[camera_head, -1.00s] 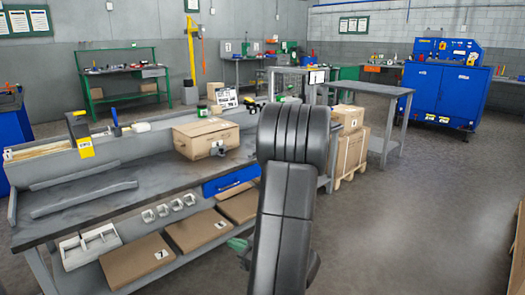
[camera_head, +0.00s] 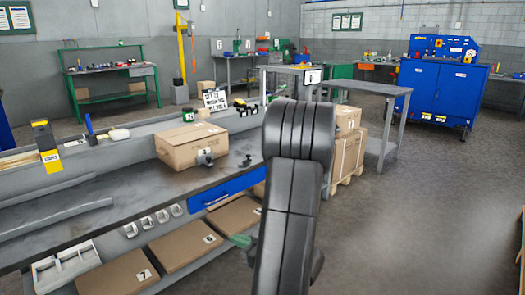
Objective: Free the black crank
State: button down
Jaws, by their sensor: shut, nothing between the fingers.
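No thing shows plainly enough to be named the black crank. A small dark fitting with a rounded end (camera_head: 205,157) sits against the front of a closed cardboard box (camera_head: 181,150) on the grey workbench (camera_head: 130,207). A smaller black piece (camera_head: 247,161) lies on the benchtop to its right. I cannot tell whether either is the crank or what holds it. My black arm rises across the middle of the view and hides the bench's right end. My gripper cannot be made out behind it.
A blue drawer (camera_head: 222,194) is under the benchtop, above a shelf with flat cartons (camera_head: 185,247). Stacked cartons (camera_head: 346,150) stand right of my arm, beside a grey table (camera_head: 365,87). A blue cabinet (camera_head: 440,95) stands at the back right. The floor at right is largely open.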

aim_at(241, 165)
jog(key=i+j+z, duration=0.1)
jog(key=i+z, duration=0.2)
jog(key=i, duration=1.45)
